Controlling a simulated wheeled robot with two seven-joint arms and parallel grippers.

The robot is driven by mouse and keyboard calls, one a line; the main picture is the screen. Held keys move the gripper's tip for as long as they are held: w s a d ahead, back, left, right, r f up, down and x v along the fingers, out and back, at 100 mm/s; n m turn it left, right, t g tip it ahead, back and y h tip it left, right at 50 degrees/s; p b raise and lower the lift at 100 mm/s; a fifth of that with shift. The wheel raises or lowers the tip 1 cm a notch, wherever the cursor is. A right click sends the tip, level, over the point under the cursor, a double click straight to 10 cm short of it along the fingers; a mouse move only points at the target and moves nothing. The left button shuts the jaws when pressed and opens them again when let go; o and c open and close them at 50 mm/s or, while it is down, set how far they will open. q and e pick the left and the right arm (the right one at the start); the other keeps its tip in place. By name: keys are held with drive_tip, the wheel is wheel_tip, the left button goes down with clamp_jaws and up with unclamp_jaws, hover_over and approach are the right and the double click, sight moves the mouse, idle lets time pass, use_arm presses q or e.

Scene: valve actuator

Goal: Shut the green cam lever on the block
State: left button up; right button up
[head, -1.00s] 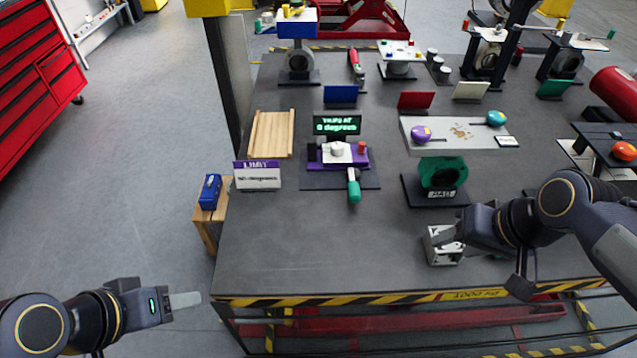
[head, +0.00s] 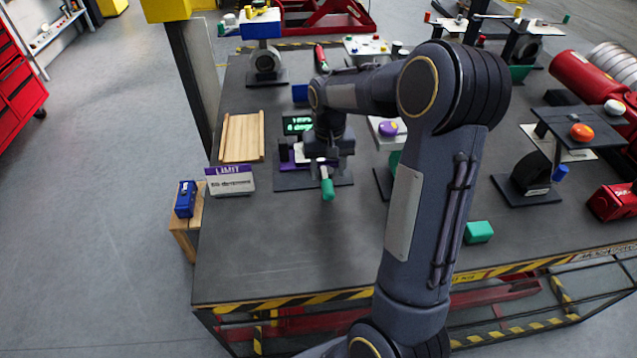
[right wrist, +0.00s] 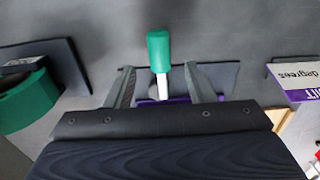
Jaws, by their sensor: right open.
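The cam lever has a green handle (head: 327,190) on a white shaft and points toward the table's front edge. The handle also shows in the right wrist view (right wrist: 158,50), with its white shaft (right wrist: 163,88) below. The purple block (head: 286,157) stands on a dark plate (head: 290,181), mostly covered by my right gripper (head: 322,160). That gripper is open over the block. In the right wrist view its two fingers (right wrist: 163,86) stand on either side of the lever's shaft, with gaps on both sides. My left gripper is out of view.
A LIMIT sign (head: 230,180) stands left of the block, with a wooden tray (head: 242,138) behind it. A green box (head: 480,232) lies at the front right. My right arm hides much of the middle. The front left tabletop is clear.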

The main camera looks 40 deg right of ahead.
sight(328, 186)
wheel_tip(328, 186, down, 6)
drive_tip(key=shift+r+p, duration=0.1)
drive_tip(key=shift+p, duration=0.25)
clamp_jaws()
